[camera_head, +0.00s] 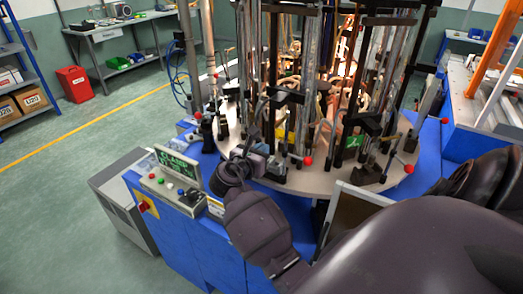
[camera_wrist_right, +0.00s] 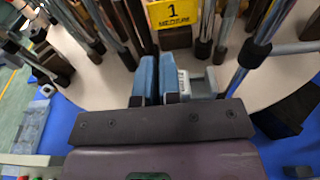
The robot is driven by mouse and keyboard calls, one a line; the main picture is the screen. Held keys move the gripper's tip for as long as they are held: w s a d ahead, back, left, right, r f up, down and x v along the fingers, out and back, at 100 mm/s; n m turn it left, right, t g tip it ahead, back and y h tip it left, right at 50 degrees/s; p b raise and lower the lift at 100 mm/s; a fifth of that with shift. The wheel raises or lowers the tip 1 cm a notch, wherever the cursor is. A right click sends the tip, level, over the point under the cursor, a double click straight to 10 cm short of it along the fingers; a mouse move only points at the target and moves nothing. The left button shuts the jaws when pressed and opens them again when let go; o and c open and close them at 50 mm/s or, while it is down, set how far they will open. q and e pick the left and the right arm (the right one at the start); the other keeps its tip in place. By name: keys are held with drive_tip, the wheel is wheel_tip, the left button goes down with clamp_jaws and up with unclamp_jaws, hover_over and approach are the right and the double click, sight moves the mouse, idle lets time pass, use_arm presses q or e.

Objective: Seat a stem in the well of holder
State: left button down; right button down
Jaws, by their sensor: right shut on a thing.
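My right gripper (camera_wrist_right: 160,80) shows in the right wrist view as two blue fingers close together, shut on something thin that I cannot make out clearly. In the head view, my right gripper (camera_head: 254,160) is at the front edge of the round table, among the uprights. A yellow plate marked "1 MEDIUM" (camera_wrist_right: 173,12) is just beyond the fingers. A grey block with a label (camera_wrist_right: 203,82) is right beside them. I cannot tell which part is the holder's well. My left gripper is not in view.
The round table (camera_head: 315,181) carries several tall dark posts and glass tubes, crowded close around my right gripper. A red bin (camera_head: 74,84) and shelves stand farther back. The floor at left is clear.

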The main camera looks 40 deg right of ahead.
drive_tip(key=shift+f, duration=0.5)
idle(0.4)
drive_tip(key=c, duration=1.6)
unclamp_jaws()
drive_tip(key=shift+p+v, duration=1.85)
drive_tip(key=shift+v, duration=0.4)
drive_tip(key=shift+o, duration=0.5)
drive_tip(key=o, duration=0.5)
drive_tip(key=shift+c, duration=0.2)
drive_tip(key=shift+a+r, duration=0.1)
